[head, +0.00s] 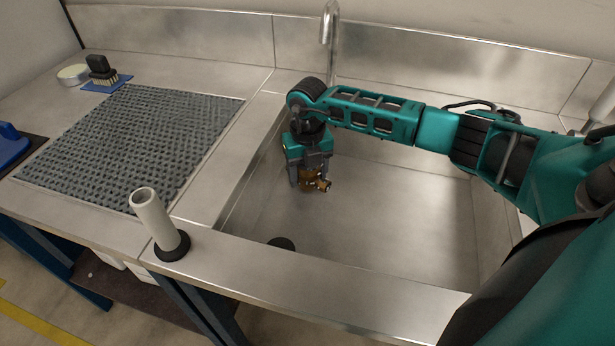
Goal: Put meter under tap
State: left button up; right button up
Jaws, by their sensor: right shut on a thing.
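My right gripper (310,175) hangs down over the left part of the sink basin (390,220). It is shut on a brass-coloured meter (317,181), which shows below and between the fingers with one fitting pointing right. I cannot tell whether the meter touches the basin floor. The tap (330,35) is a curved metal spout at the back edge of the sink, behind my right arm; its lower part is partly hidden. My left gripper is not in view.
A grey ridged mat (130,140) lies on the counter left of the sink. A white upright tube (155,220) on a black base stands at the front edge. A brush (101,70) on a blue pad and a round white dish (73,74) stand at the back left. The basin's right side is clear.

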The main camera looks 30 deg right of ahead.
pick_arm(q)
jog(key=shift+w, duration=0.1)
pick_arm(e)
jog(key=shift+f, duration=0.75)
jog(key=shift+f, duration=0.1)
jog(key=o, duration=1.4)
jog(key=shift+r, duration=0.4)
notch_tip(320, 180, up, 10)
jog(key=shift+r+p, duration=0.25)
jog(key=shift+p, duration=0.35)
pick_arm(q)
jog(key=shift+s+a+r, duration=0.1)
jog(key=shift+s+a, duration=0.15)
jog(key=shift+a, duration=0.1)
pick_arm(e)
jog(key=shift+r, duration=0.45)
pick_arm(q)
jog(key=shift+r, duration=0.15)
